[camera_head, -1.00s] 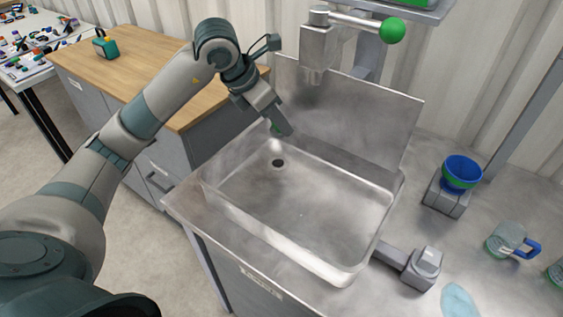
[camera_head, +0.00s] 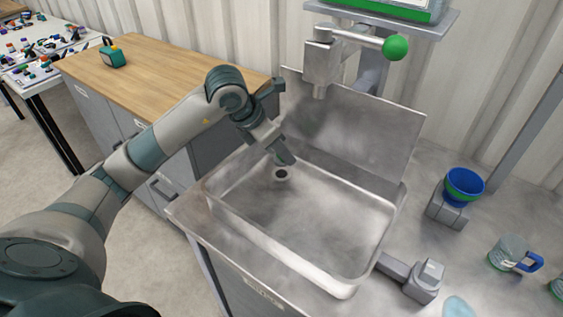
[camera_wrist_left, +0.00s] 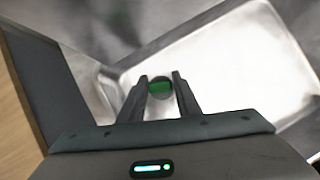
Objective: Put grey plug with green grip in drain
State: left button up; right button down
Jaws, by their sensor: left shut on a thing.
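My left gripper (camera_head: 284,157) is over the sink's far left corner, pointing down. In the left wrist view its fingers (camera_wrist_left: 160,86) are shut on the green grip (camera_wrist_left: 160,88) of the plug. The plug's grey body is mostly hidden beneath the grip and fingers. The drain (camera_head: 281,175) is a dark round hole with a pale rim in the sink floor. It shows just below the fingertips in the head view. The gap between plug and drain cannot be judged exactly. My right gripper is not in view.
The steel sink (camera_head: 345,289) has raised walls and a tall back panel (camera_head: 365,125). A tap-like fixture with a green ball (camera_head: 396,47) stands behind. A blue bowl (camera_head: 464,183) and a jug (camera_head: 508,252) stand right. A wooden counter (camera_head: 165,75) is at left.

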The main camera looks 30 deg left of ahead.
aim_at(278, 160)
pick_arm(q)
notch_tip(278, 160, down, 3)
jog(key=shift+f+p, duration=0.15)
jog(key=shift+p, duration=0.15)
jog(key=shift+f, duration=0.45)
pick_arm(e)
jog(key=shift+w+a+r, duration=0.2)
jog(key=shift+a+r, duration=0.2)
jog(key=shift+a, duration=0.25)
pick_arm(q)
jog(key=shift+f, duration=0.15)
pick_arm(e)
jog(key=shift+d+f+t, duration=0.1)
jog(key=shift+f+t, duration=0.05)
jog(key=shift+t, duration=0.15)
